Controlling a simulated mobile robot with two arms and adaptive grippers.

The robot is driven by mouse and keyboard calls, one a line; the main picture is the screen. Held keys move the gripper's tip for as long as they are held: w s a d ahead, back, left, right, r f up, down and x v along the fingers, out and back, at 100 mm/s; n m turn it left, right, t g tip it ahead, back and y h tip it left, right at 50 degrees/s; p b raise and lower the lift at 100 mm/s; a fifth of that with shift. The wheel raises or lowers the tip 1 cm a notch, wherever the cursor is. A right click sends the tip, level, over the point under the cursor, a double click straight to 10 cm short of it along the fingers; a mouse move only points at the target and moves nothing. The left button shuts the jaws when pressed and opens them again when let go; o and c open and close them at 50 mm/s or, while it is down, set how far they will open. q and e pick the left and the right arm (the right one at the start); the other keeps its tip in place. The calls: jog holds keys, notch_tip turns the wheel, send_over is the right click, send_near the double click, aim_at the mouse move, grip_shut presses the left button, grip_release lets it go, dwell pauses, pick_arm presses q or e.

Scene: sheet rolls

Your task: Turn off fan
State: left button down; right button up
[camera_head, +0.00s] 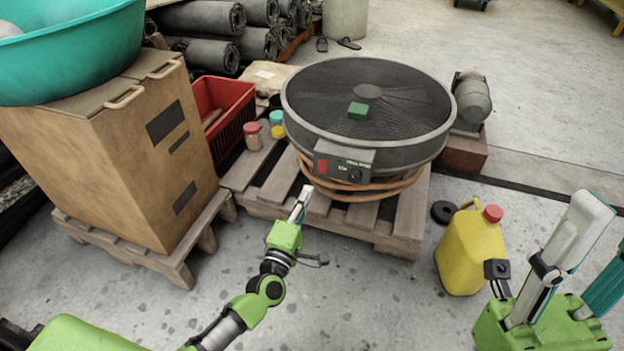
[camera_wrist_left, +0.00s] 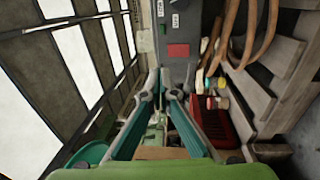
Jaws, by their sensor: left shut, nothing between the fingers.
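The fan (camera_head: 384,133) is a big round dark drum with a mesh top, lying flat on a wooden pallet. Its grey control box (camera_head: 343,160) faces me with a red switch (camera_head: 322,167) at its left and a dark knob (camera_head: 354,175) at its right. My left gripper (camera_head: 302,196) is shut and empty, just below and left of the box, apart from it. In the left wrist view the red switch (camera_wrist_left: 178,50) shows just beyond the closed fingertips (camera_wrist_left: 160,76). My right gripper (camera_head: 590,265) is open at the right edge, one fingertip out of view.
Left are a red crate (camera_head: 228,105), jars (camera_head: 253,136) and a wooden cabinet (camera_head: 130,165) under a teal basin (camera_head: 75,50). A yellow jug (camera_head: 470,252) stands right of the pallet (camera_head: 345,218). Floor in front is clear.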

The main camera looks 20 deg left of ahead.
pick_arm(q)
jog(key=shift+s+r, duration=0.15)
jog(key=shift+s, duration=1.2)
